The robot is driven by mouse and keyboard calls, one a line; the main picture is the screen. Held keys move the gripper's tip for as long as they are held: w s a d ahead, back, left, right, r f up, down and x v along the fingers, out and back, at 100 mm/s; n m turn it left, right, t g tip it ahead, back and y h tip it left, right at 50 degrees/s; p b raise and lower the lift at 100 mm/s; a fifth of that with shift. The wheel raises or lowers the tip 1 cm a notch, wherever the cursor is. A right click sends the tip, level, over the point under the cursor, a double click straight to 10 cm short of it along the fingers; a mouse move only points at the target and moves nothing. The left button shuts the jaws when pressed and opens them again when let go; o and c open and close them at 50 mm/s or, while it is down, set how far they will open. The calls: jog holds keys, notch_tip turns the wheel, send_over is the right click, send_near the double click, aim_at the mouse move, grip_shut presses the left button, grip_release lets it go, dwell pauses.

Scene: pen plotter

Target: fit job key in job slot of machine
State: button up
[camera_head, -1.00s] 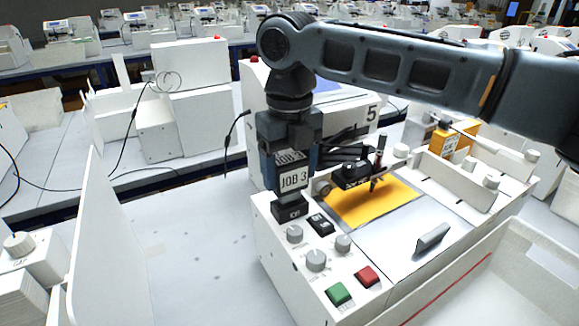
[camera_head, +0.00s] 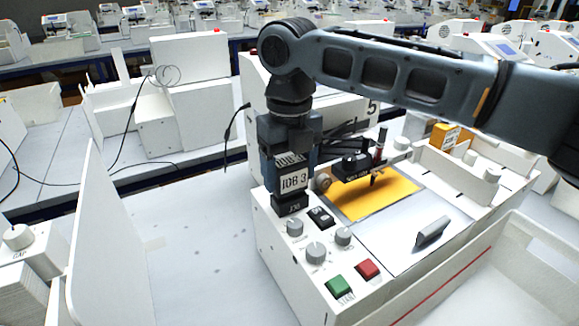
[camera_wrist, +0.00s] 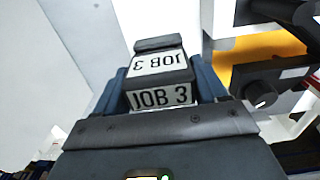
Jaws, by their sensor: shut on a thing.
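The job key (camera_head: 294,181) is a dark block with white "JOB 3" labels. My gripper (camera_head: 290,168) is shut on it, pointing down at the machine's near left corner. In the wrist view the key (camera_wrist: 160,65) sits between the two blue fingers. Under the key is the black job slot block (camera_head: 290,205) on the white machine (camera_head: 275,238). The key stands upright with its lower end at the top of this block. The key and gripper hide the slot opening, so I cannot tell how deep the key sits.
Beside the slot are a black rocker switch (camera_head: 321,217), grey knobs (camera_head: 316,252), a green button (camera_head: 339,287) and a red button (camera_head: 367,270). The pen carriage (camera_head: 352,166) stands over a yellow sheet (camera_head: 375,195). A white tray (camera_head: 500,265) lies at right.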

jog(key=shift+f, duration=0.5)
jog(key=o, duration=1.1)
jog(key=shift+r+b, duration=0.7)
jog(key=shift+r, duration=3.15)
